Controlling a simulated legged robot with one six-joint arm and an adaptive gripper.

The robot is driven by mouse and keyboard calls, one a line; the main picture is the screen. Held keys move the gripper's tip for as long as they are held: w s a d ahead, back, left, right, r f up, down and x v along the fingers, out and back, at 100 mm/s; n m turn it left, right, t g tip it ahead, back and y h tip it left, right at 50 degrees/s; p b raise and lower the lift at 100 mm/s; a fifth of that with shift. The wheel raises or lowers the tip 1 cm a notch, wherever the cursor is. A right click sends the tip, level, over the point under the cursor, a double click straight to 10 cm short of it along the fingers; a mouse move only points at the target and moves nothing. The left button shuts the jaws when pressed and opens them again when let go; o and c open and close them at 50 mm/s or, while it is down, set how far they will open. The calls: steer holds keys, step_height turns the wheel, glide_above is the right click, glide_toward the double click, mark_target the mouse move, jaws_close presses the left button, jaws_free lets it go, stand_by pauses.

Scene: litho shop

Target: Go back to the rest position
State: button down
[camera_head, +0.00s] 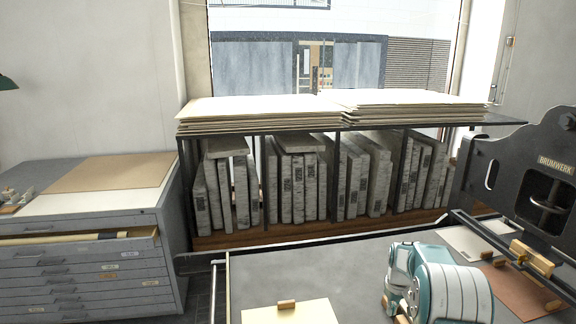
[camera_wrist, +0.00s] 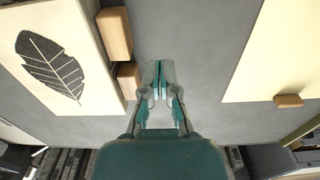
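My gripper (camera_wrist: 158,72) shows in the wrist view, teal, with its two fingertips together and nothing between them. It is over the grey table surface (camera_wrist: 200,45), apart from the sheets on either side. In the head view my teal and white arm is folded low at the right over the grey table (camera_head: 330,268); the fingers are hidden there.
In the wrist view a leaf print (camera_wrist: 50,65) lies left, with wooden blocks (camera_wrist: 115,33) close to the fingers. A cream sheet (camera_wrist: 270,65) with a small block (camera_wrist: 288,101) lies right. A black press (camera_head: 520,165) stands right; a stone rack (camera_head: 300,185) stands behind.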

steer(key=s+a+r+t, duration=0.1)
steer(key=s+a+r, duration=0.2)
steer(key=s+r, duration=0.35)
steer(key=s+a+r+m+t, duration=0.1)
steer(key=s+a+r, duration=0.2)
steer(key=r, duration=0.6)
steer(key=s+a+r+t, duration=0.1)
steer(key=s+a+r, duration=0.2)
steer(key=s+r, duration=0.35)
steer(key=s+a+r+t, duration=0.1)
steer(key=s+a+r, duration=0.1)
steer(key=s, duration=0.8)
steer(key=s+a+r+m+t, duration=0.1)
steer(key=s+a, duration=0.3)
steer(key=s, duration=0.7)
steer(key=shift+s+r+t, duration=0.2)
steer(key=shift+r+t, duration=0.1)
steer(key=shift+r, duration=0.05)
